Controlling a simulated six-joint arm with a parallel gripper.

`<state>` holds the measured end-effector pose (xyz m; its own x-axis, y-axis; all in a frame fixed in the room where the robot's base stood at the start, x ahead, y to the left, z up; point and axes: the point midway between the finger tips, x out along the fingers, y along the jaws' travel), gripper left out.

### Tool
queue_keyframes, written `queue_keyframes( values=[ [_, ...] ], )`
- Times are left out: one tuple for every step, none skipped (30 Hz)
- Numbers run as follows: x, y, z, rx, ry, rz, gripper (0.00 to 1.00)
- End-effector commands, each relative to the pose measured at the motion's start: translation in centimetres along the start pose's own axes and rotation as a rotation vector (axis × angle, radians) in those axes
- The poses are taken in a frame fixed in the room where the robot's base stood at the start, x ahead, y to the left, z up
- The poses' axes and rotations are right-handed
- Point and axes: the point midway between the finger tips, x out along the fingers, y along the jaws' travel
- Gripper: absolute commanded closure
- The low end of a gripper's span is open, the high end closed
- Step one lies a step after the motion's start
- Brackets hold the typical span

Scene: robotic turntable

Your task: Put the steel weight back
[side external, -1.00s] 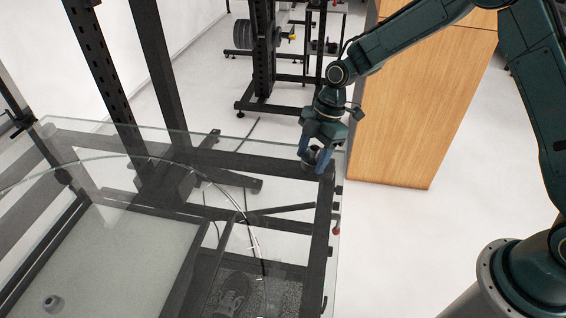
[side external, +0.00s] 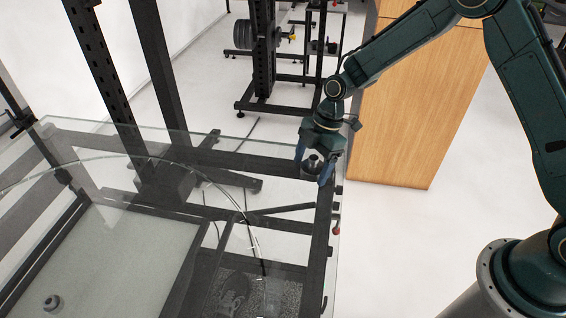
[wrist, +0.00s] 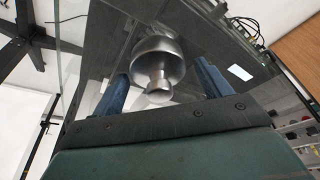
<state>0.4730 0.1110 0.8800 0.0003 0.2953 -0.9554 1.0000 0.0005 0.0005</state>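A shiny steel weight with a knob (wrist: 157,62) is between the two blue fingers of my gripper (wrist: 160,84) in the wrist view. Its knob points toward the gripper's palm. Gaps show between the fingers and the weight on both sides, so the gripper looks open around it. In the side view the weight (side external: 312,164) sits at the right edge of the glass table (side external: 120,134), with my gripper (side external: 312,166) just over it, tilted. The fingers partly hide it there. I cannot tell whether it touches the glass.
A second small round metal piece (side external: 52,303) is at the lower left, over a pale panel (side external: 110,262). Dark frame bars show through the glass. A wooden cabinet (side external: 410,110) stands right of the table and a black rack (side external: 262,60) behind. Most of the glass is clear.

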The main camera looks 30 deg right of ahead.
Motion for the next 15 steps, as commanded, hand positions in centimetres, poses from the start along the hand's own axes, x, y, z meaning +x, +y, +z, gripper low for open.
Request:
queue_keyframes(
  values=[
    [0.0, 0.0, 0.0, 0.0, 0.0, 0.0, 0.23],
    [0.0, 0.0, 0.0, 0.0, 0.0, 0.0, 0.23],
    [0.0, 0.0, 0.0, 0.0, 0.0, 0.0, 0.23],
    [0.0, 0.0, 0.0, 0.0, 0.0, 0.0, 0.23],
    [-0.1, 0.0, 0.0, 0.0, 0.0, 0.0, 0.23],
    [-0.1, 0.0, 0.0, 0.0, 0.0, 0.0, 0.23],
    [-0.2, 0.0, -0.1, 0.0, 0.0, 0.0, 0.23],
    [-0.2, 0.0, -0.1, 0.0, 0.0, 0.0, 0.23],
    [-0.4, 0.0, -0.1, 0.0, 0.0, 0.001, 0.23],
    [-0.6, 0.0, -0.1, 0.0, 0.0, 0.001, 0.23],
    [-0.8, 0.0, -0.1, 0.0, 0.0, 0.001, 0.23],
    [-1.1, 0.1, -0.1, 0.0, 0.0, 0.002, 0.23],
    [-1.3, 0.1, -0.1, 0.0, 0.0, 0.003, 0.23],
    [-1.6, 0.1, -0.1, 0.0, 0.0, 0.003, 0.23],
    [-2.0, 0.1, -0.1, 0.0, 0.0, 0.003, 0.23]
  ],
)
